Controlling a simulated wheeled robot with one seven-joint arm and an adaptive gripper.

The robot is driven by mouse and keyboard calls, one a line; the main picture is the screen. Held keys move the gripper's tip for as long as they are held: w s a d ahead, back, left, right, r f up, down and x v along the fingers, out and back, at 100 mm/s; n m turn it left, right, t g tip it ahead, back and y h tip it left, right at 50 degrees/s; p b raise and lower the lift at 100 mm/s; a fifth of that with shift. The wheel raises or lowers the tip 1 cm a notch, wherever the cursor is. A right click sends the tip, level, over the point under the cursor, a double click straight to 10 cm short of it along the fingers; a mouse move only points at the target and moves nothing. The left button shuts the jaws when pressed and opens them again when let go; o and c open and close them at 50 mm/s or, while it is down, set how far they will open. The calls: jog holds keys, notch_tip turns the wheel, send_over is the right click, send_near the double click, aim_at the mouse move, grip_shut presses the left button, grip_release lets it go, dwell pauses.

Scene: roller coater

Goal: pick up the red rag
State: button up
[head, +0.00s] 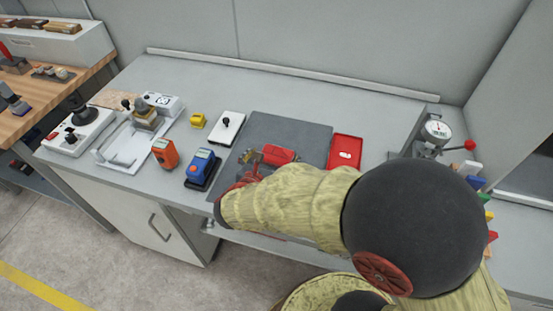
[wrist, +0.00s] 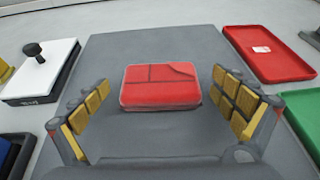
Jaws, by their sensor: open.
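The red rag (wrist: 160,86) is a folded, rounded rectangle with seam lines on top. It lies flat on a dark grey mat (wrist: 130,50) on the bench. In the head view the rag (head: 279,155) shows just beyond my gripper, which partly sits in front of the mat. My gripper (wrist: 165,110) is open, with yellow-padded fingers to the left and right of the rag. The fingers appear apart from it, with grey mat showing on both sides. My arm hides the near part of the mat in the head view.
A red tray (head: 345,152) with a small white item lies right of the mat; a green tray (wrist: 300,115) is nearby. A white block with a black knob (head: 226,127), a blue device (head: 201,168) and an orange device (head: 165,153) stand to the left. A dial gauge (head: 437,130) stands right.

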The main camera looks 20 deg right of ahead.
jog(key=shift+c, duration=1.4)
jog(key=c, duration=1.1)
jog(key=shift+o, duration=0.2)
jog(key=shift+r, duration=0.1)
